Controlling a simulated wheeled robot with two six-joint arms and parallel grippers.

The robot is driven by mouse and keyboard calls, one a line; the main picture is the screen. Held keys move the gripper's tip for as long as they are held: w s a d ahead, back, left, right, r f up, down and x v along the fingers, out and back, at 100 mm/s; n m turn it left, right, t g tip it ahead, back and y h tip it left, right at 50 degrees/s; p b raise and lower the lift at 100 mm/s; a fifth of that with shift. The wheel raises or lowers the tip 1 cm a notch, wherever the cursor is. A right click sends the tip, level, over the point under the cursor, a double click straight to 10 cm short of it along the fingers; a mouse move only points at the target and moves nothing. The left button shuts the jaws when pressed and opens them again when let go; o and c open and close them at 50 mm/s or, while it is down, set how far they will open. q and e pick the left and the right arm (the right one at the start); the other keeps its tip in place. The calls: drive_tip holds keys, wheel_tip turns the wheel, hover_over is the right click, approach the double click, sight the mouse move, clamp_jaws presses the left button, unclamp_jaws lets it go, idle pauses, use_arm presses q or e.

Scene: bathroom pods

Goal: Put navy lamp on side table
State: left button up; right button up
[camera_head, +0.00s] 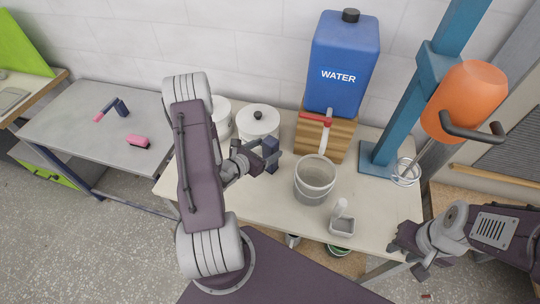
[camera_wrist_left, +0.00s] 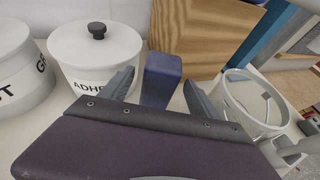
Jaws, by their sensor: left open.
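A small upright navy block-like thing, which looks like the navy lamp (camera_head: 270,147), stands on the pale workbench beside the white lidded pot. In the left wrist view the lamp (camera_wrist_left: 161,78) shows between the two fingers, with a gap on each side. My left gripper (camera_head: 262,158) is open around or just in front of it; contact cannot be seen. My palm hides its lower part in the wrist view. A grey table (camera_head: 75,125) at the left, probably the side table, holds a pink-and-navy tool and a pink piece. My right gripper (camera_head: 402,243) is by the bench's right front edge.
White lidded pots (camera_head: 258,121) stand behind the lamp. A blue water tank (camera_head: 343,65) sits on a wooden stand. A grey bucket (camera_head: 314,180) and a small bottle in a tray (camera_head: 342,222) are to the right. The front of the grey table is clear.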

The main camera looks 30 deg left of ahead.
use_arm(q)
drive_tip(key=x, duration=0.3)
drive_tip(key=p+x, duration=0.1)
drive_tip(key=x, duration=0.2)
drive_tip(key=shift+s+f+p, duration=0.15)
drive_tip(key=shift+f+p, duration=0.15)
clamp_jaws()
